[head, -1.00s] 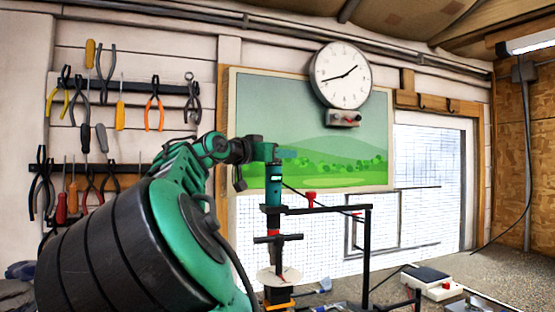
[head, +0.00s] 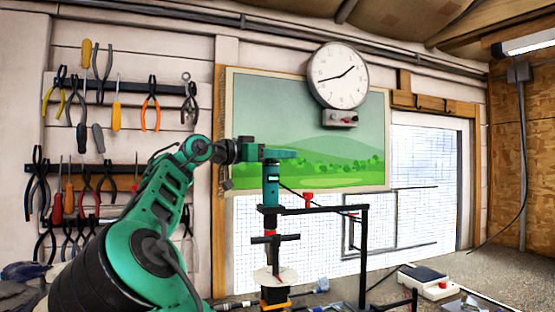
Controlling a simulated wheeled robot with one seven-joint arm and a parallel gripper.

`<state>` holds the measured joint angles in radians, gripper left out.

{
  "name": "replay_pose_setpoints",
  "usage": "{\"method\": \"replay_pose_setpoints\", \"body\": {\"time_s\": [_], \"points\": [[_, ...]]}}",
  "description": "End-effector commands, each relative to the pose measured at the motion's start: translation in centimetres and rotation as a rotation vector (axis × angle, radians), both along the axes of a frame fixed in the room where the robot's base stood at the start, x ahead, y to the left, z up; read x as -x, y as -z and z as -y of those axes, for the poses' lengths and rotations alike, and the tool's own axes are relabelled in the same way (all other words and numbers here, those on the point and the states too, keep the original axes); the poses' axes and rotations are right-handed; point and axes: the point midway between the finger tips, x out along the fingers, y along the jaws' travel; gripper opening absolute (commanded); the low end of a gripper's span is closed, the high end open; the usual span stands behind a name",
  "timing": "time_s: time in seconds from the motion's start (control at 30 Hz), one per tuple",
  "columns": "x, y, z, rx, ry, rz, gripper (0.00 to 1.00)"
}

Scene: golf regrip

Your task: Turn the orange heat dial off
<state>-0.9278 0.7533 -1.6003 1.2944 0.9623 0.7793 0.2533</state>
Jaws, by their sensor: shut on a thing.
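The teal end of my arm comes in from the left and turns down at a vertical teal section with a small light band. Below it are a black plate, a red collar and the dark crossbar of my gripper (head: 274,262), which points down over the bench. A pale disc with a thin red mark (head: 287,276) shows around the gripper's lower end. The orange heat dial (head: 274,299) seems to be the orange piece just below, cut by the picture's bottom edge. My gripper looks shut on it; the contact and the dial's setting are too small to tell.
A black frame (head: 366,255) with a red knob (head: 309,197) stands close right of my gripper. A pale device with a dark top (head: 428,281) lies on the bench at right. Hand tools hang on the left wall; a clock (head: 338,76) hangs above.

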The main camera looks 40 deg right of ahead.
Motion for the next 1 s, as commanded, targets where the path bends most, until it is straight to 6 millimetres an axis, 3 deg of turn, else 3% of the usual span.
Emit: {"method": "replay_pose_setpoints", "body": {"time_s": [0.03,0.07,0.13,0.43,0.57,1.0], "points": [[0.0,-0.1,0.0,0.001,-0.001,0.001,0.03],[0.0,-0.1,0.0,0.001,-0.001,0.001,0.30],[0.0,-0.1,0.0,0.001,-0.001,0.001,0.44],[0.0,0.0,-0.1,0.000,-0.001,0.000,0.44],[-0.1,0.0,-1.0,0.000,-0.002,-0.001,0.44],[-0.7,0.0,-8.7,0.002,-0.002,-0.001,0.44]]}}
